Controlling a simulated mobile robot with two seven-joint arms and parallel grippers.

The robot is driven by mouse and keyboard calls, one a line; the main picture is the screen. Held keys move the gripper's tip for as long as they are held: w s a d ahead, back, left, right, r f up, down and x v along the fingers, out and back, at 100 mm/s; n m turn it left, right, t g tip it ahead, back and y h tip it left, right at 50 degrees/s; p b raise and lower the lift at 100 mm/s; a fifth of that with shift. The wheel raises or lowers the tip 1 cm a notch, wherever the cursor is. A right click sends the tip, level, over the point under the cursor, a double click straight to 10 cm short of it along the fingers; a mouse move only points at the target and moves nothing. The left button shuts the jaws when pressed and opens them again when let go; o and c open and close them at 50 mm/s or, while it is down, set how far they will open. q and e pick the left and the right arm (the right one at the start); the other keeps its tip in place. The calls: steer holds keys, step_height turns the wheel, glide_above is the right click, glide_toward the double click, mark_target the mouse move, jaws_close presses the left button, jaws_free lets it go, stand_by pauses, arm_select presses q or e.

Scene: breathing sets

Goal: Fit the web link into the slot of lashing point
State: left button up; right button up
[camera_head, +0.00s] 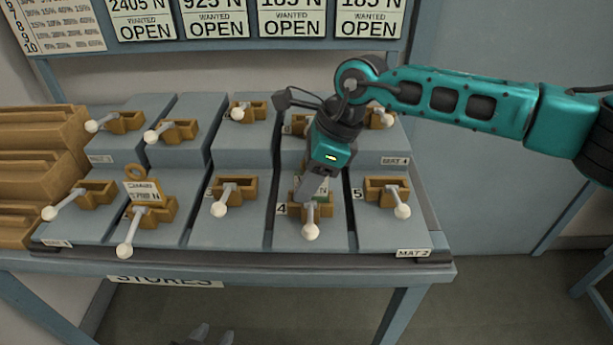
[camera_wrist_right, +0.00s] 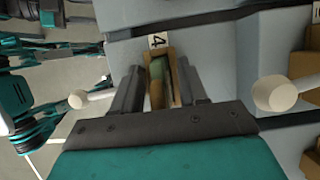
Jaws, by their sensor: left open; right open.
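Brown lashing points with slots and white-knobbed levers stand in two rows on a stepped grey bench. My right gripper (camera_head: 308,192) reaches down over the front-row lashing point marked 4 (camera_head: 309,212) and partly hides it. In the right wrist view, the open fingers of the right gripper (camera_wrist_right: 158,76) lie on either side of this lashing point (camera_wrist_right: 175,78). A green and tan piece (camera_wrist_right: 158,82), perhaps the web link, sits in its slot; how deep I cannot tell. My left gripper (camera_head: 207,336) shows only as grey tips at the bottom edge, away from the bench.
A tagged brown piece with a ring (camera_head: 136,172) stands at a front-row lashing point (camera_head: 160,211) on the left. White-knobbed levers (camera_head: 401,208) stick out forward. Brown stepped blocks (camera_head: 38,170) stand at the left. A sign board (camera_head: 215,20) hangs behind.

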steer(key=shift+r, duration=0.25)
steer(key=v, duration=1.2)
